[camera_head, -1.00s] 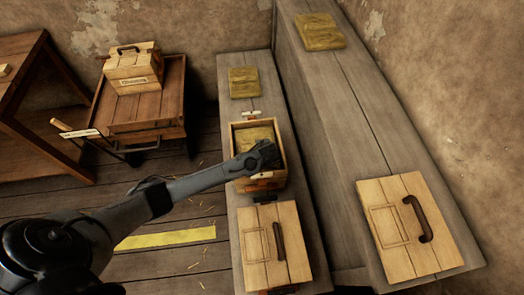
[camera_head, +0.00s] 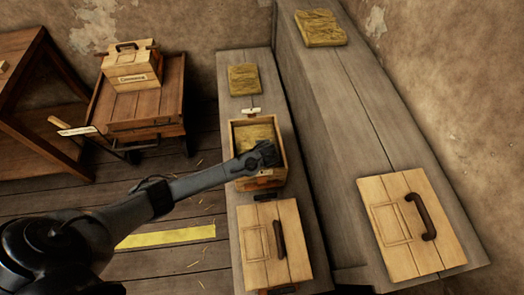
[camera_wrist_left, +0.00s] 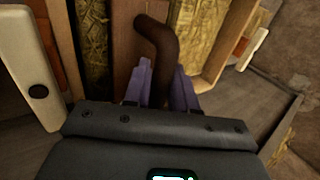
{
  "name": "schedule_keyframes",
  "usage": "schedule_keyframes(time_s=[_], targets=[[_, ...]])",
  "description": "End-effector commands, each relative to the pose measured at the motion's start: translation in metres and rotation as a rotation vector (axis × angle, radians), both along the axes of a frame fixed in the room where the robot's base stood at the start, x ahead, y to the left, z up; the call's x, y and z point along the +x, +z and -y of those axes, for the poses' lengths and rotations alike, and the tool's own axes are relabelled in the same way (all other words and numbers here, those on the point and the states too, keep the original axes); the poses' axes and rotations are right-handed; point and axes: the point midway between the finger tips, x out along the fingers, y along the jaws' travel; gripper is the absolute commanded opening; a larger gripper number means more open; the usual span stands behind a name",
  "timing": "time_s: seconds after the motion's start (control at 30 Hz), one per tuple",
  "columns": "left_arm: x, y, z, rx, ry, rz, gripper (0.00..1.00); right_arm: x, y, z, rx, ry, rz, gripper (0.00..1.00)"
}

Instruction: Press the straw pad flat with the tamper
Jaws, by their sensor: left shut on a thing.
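An open wooden box (camera_head: 281,141) stands on the low bench with a straw pad (camera_head: 254,132) inside. My left gripper (camera_head: 264,158) is over the near part of this box and hides much of its inside. In the left wrist view my left gripper (camera_wrist_left: 162,80) is shut on a dark bent handle (camera_wrist_left: 163,45), apparently the tamper's. A brown board (camera_wrist_left: 126,50) lies below the handle, with straw (camera_wrist_left: 94,40) on both sides of it. Whether the board touches the straw is hard to tell. My right gripper is not in view.
Another straw pad (camera_head: 243,79) lies at the bench's far end. A handled lid or crate (camera_head: 262,262) stands at its near end. The right ledge holds straw (camera_head: 320,28) and a handled wooden panel (camera_head: 392,248). A wooden case (camera_head: 133,78) stands on a cart at left.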

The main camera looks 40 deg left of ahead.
Motion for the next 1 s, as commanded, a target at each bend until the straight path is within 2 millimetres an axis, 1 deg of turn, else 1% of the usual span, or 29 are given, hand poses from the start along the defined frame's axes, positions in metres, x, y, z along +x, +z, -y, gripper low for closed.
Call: schedule_keyframes(time_s=[1.0], targets=[[0.0002, -0.0065, 0.0, -0.001, -0.001, 0.001, 0.0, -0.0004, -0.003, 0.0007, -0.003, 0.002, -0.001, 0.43]])
